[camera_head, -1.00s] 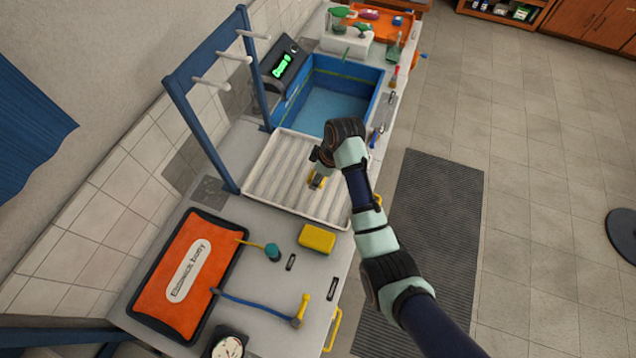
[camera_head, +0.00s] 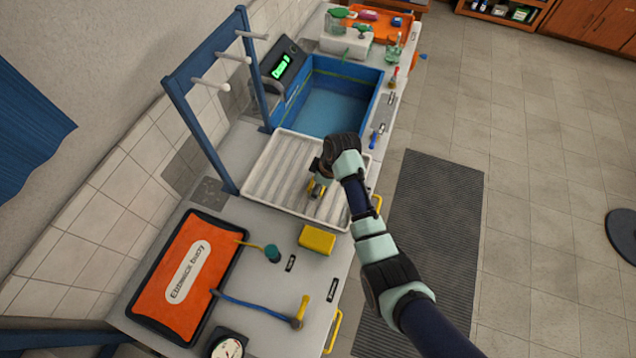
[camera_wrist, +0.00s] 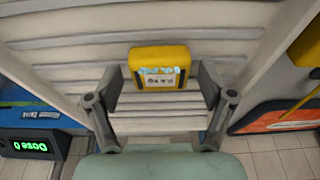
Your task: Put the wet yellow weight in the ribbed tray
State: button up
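The yellow weight (camera_head: 319,188) is at the ribbed tray (camera_head: 262,186), over its right part and under my gripper. In the wrist view the weight (camera_wrist: 160,68) shows a pale label with light blue wet-looking patches. My gripper (camera_head: 318,187) is low over the tray, with its fingers on either side of the weight. In the wrist view the fingers (camera_wrist: 162,84) stand apart, with narrow gaps between them and the weight. The ribs of the white tray (camera_wrist: 60,42) fill the background there. The weight's underside is hidden.
A blue basin (camera_head: 333,105) with a lit display box (camera_head: 285,66) lies behind the tray. A blue peg rack (camera_head: 200,120) stands at left. A yellow block (camera_head: 317,239), an orange mat (camera_head: 185,275) and a hammer-like tool (camera_head: 265,308) lie in front.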

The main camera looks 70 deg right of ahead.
jog(key=v, duration=1.2)
jog(key=shift+r, duration=0.2)
jog(key=w+a+r+t+h, duration=0.1)
jog(key=w+a+r+t, duration=0.1)
jog(key=w+a, duration=0.45)
jog(key=w+a+r+t, duration=0.1)
jog(key=w+a+r, duration=0.25)
jog(key=a, duration=0.65)
jog(key=w+a+r+t+h, duration=0.1)
jog(key=w+a+r+t, duration=0.1)
jog(key=w+a, duration=0.5)
jog(key=s+a+r+t, duration=0.1)
jog(key=a+r, duration=0.2)
jog(key=a, duration=0.3)
jog(key=s+a+r+t+y, duration=0.1)
jog(key=a+r+t, duration=0.1)
jog(key=a, duration=0.4)
jog(key=s+a+r+t+y, duration=0.1)
jog(key=a+r, duration=0.2)
jog(key=a, duration=0.3)
jog(key=shift+s+r+t, duration=0.3)
jog(key=shift+s, duration=0.1)
